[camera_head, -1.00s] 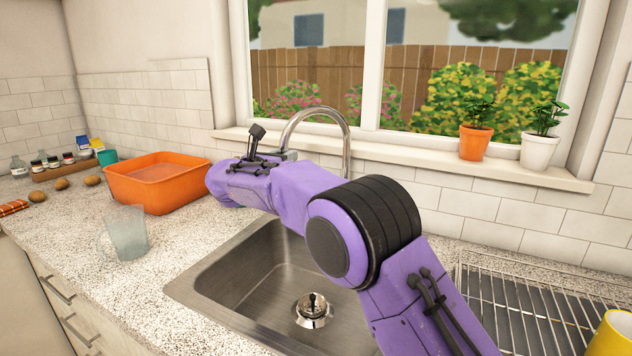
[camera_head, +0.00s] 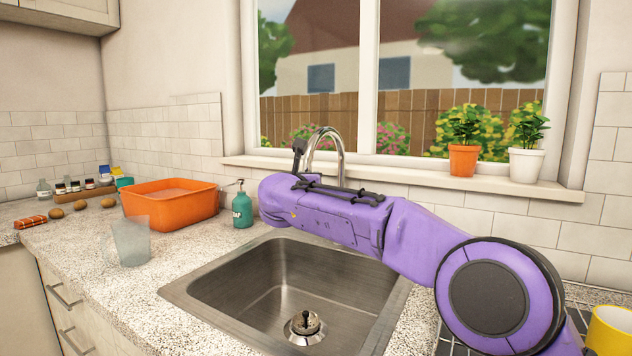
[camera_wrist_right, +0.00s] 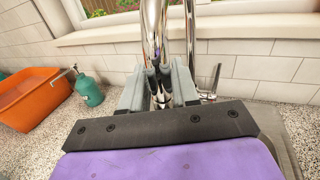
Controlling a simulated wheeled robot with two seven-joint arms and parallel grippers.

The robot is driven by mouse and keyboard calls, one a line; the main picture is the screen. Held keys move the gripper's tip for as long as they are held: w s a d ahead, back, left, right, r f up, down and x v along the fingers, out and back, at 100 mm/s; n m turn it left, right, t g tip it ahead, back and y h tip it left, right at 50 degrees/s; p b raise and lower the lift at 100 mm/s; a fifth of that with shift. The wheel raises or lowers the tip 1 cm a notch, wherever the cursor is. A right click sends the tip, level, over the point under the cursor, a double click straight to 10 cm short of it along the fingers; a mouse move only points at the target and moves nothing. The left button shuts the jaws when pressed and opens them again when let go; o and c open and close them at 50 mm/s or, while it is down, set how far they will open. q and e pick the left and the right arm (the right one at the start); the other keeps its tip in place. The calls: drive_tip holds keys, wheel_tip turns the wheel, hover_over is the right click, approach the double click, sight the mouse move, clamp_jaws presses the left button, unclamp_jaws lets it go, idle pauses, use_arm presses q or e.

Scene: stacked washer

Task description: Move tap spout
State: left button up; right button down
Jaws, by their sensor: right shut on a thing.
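The chrome tap spout (camera_head: 327,132) arches above the back of the sink (camera_head: 290,272) in the head view, its lower part hidden by my right arm. In the right wrist view, my right gripper (camera_wrist_right: 159,86) is shut on the near pipe of the spout (camera_wrist_right: 154,32), with a grey finger on each side. A second upright chrome pipe (camera_wrist_right: 190,35) stands just behind it to the right. My right gripper is hidden behind my purple arm in the head view. My left gripper is not in view.
A soap bottle (camera_head: 242,207) and an orange tub (camera_head: 170,203) stand left of the tap. A clear jug (camera_head: 131,240) stands on the counter left of the sink. Potted plants (camera_head: 463,158) (camera_head: 526,162) stand on the sill. A yellow mug (camera_head: 610,332) is at right.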

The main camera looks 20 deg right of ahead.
drive_tip(key=shift+d, duration=0.1)
drive_tip(key=c, duration=1.2)
unclamp_jaws()
drive_tip(key=shift+o, duration=1.3)
drive_tip(key=shift+d, duration=0.15)
drive_tip(key=shift+s, duration=0.1)
drive_tip(key=b+v, duration=0.3)
drive_tip(key=v, duration=0.7)
drive_tip(key=shift+s, duration=0.1)
